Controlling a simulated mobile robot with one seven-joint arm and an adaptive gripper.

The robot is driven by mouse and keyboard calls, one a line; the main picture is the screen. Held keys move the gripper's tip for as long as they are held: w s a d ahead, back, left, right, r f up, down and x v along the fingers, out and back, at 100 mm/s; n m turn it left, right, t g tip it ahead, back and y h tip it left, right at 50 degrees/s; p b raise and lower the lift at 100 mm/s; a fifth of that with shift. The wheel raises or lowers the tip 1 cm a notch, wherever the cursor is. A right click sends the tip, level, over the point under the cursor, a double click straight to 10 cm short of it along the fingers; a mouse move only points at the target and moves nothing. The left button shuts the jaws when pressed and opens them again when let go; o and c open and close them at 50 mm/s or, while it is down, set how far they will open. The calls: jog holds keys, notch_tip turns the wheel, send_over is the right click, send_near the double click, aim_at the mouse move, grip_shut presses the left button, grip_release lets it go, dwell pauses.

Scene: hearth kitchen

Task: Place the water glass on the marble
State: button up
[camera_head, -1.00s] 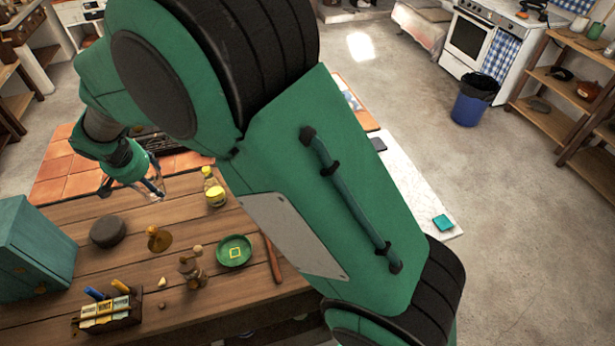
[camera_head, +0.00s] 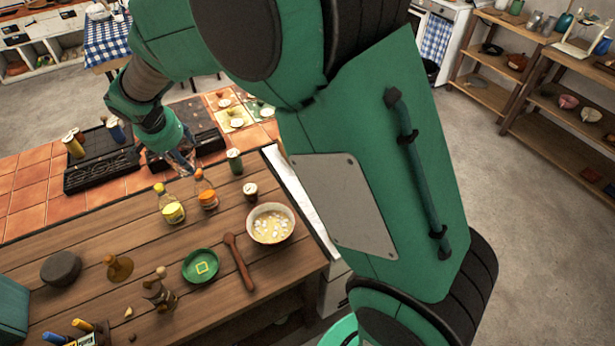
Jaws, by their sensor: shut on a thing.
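The marble (camera_head: 302,204) shows as a white strip right of the wooden counter, to the right of my gripper. My own arm covers most of it.
On the wooden counter (camera_head: 98,234) stand bottles (camera_head: 171,209), a bowl (camera_head: 271,226), a wooden spoon (camera_head: 238,262), a green dish (camera_head: 201,267) and a dark jar (camera_head: 234,161). Black burners (camera_head: 101,168) sit on orange tiles behind. Open floor lies right.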

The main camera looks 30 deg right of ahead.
jog(key=s+d+m+g+h+b, duration=0.1)
jog(key=s+d+m, duration=0.25)
jog(key=d, duration=1.05)
jog(key=s+d+m+h, duration=0.15)
jog(key=s+d, duration=0.25)
jog(key=d, duration=0.9)
jog(key=s+d+f+m+g+b, duration=0.15)
jog(key=s+d+m, duration=0.45)
jog(key=s+d, duration=1.1)
notch_tip(320, 180, down, 18)
jog(key=w+d, duration=0.1)
jog(key=shift+w+d, duration=0.25)
jog(key=shift+d, duration=0.15)
jog(key=shift+w+r+g, duration=0.1)
jog(key=shift+g, duration=0.15)
jog(key=w+d, duration=0.3)
jog(key=w, duration=0.4)
jog(key=w+d+f, duration=0.1)
jog(key=w+d, duration=0.3)
jog(key=w, duration=0.3)
jog(key=shift+d+f+b, duration=0.2)
jog(key=shift+f+b, duration=0.05)
jog(key=shift+b, duration=0.05)
